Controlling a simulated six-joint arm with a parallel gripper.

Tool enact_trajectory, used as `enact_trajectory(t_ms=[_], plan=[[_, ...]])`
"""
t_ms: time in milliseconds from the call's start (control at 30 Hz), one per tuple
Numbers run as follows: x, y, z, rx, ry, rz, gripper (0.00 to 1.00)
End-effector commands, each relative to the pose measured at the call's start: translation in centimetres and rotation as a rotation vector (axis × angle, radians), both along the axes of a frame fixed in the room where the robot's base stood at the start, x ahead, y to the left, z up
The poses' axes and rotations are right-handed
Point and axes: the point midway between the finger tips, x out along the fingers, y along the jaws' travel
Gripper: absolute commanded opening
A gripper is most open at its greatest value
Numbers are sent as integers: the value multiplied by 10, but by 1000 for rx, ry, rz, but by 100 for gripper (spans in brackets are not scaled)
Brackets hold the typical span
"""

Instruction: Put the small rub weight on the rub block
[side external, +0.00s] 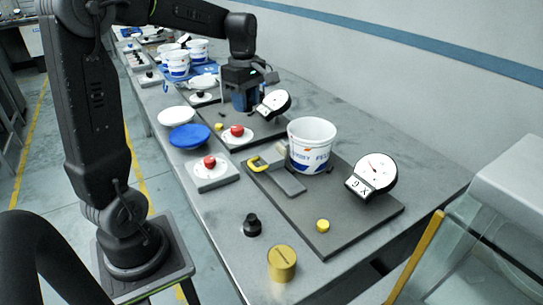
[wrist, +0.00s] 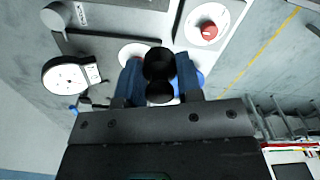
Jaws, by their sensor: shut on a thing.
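My gripper (wrist: 159,78) is shut on a black knob-shaped weight (wrist: 159,64), held between its two blue fingers in the wrist view. In the side view my gripper (side external: 242,100) is over the farther dark station plate, and the held weight is hidden. Below the held weight in the wrist view is a white disc (wrist: 132,51), partly covered. In the side view a white disc with a red knob (side external: 237,131) lies on that plate's near edge. I cannot tell which block is the rub block. A similar black weight (side external: 252,226) stands alone on the nearer table.
A dial gauge (side external: 273,103) stands right of my gripper. A grey block with a red knob (side external: 210,172), a blue lid (side external: 190,136) and a white lid (side external: 176,116) lie nearby. A white tub (side external: 311,145) and another gauge (side external: 374,172) stand on the nearer plate.

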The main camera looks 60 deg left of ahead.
Motion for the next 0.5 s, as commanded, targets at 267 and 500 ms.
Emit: enact_trajectory(t_ms=[267,500], plan=[[-31,28,-10,0,-1,532,4],[-35,29,-18,-1,2,681,4]])
